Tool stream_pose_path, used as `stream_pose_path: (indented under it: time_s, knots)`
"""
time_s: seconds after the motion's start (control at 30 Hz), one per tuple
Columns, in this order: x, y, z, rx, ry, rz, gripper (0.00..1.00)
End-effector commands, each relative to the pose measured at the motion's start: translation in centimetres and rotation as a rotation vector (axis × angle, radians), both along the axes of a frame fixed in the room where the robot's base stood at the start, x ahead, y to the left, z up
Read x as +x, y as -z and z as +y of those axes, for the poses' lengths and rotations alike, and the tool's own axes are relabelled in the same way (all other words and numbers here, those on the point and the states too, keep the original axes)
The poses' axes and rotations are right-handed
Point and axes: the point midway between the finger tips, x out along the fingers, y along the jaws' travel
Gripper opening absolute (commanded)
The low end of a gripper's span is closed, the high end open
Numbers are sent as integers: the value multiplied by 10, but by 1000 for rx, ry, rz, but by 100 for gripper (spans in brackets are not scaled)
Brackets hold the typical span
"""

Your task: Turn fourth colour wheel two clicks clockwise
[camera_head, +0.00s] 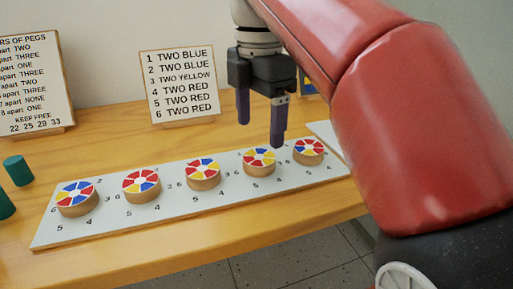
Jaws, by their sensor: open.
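Several round wooden colour wheels with red, yellow, blue and white sectors stand in a row on a white board (110,222). The fourth colour wheel from the left (257,166) shows yellow and blue sectors, with some red. My gripper (260,136) points down over this wheel, open and empty. Its left finger hangs above and behind the wheel in the picture; its right fingertip is near the wheel's right edge. I cannot tell whether it touches. Numbers are printed around each wheel. The wheel on the right (308,152) is close to my arm.
A card (180,84) behind the board lists "4 TWO RED" among its lines. Another card (30,85) about pegs stands at the left. A green cylinder (17,171) and part of another are at the left edge. My red arm hides the right side.

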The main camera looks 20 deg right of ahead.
Motion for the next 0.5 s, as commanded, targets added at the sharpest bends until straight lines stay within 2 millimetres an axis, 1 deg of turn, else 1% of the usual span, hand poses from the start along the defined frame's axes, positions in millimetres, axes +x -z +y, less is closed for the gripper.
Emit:
stream_pose_path:
  time_s: [0.03,0.2,0.33,0.5]
  knots:
    - [-1,12,0,0,0,3,74]
    - [-1,40,0,-1,1,2,74]
    - [-1,54,0,0,2,1,74]
    - [-1,61,0,-1,2,-1,74]
